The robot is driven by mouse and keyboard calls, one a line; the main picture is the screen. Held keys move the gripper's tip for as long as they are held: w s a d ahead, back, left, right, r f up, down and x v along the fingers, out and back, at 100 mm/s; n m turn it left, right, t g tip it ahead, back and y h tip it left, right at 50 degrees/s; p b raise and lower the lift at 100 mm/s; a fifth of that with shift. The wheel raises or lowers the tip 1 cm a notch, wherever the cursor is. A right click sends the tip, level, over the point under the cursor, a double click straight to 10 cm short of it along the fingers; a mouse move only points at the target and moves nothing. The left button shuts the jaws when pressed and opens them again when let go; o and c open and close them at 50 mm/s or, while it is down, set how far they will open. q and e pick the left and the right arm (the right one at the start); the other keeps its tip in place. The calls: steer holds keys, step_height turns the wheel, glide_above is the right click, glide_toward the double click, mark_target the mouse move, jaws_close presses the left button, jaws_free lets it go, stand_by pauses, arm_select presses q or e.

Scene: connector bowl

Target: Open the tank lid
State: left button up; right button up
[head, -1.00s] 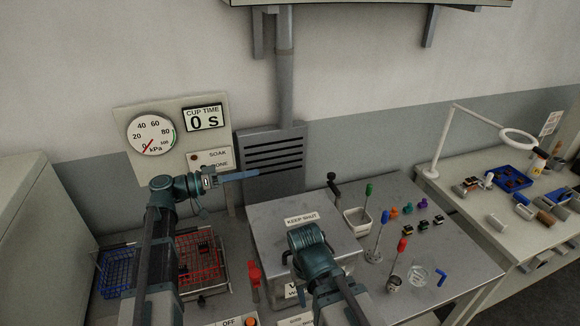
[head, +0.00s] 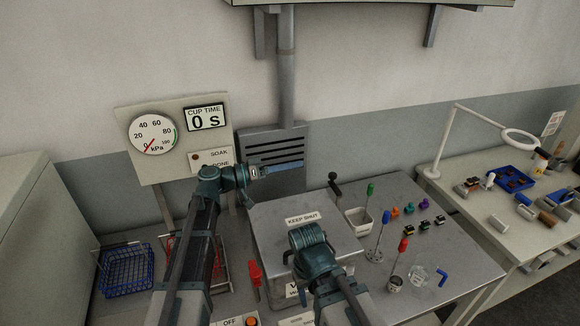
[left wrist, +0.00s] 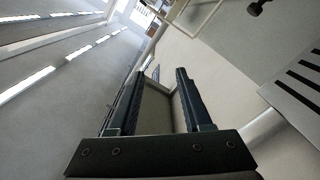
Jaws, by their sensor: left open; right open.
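The tank (head: 285,217) is a grey metal box on the bench with a flat lid labelled KEEP SHUT (head: 303,218). The lid lies shut. My left gripper (head: 288,168) is open and empty, held in the air behind the tank's back left edge, in front of the louvred vent. Its two parallel fingers show in the left wrist view (left wrist: 165,95) with nothing between them. My right arm's wrist (head: 310,250) is in front of the tank and hides part of its front and lid edge. The fingers of my right gripper are hidden behind that wrist.
A blue wire basket (head: 127,270) and a red basket (head: 172,246), partly behind my left arm, stand at the left. A red handle (head: 255,273) stands left of the tank. A white cup (head: 357,221), a black-knobbed lever (head: 334,183) and several small coloured connectors are at the right.

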arm_select(q)
jaws_close()
stand_by(1.3)
jaws_free()
steer(key=v, duration=1.4)
steer(key=shift+d, duration=0.1)
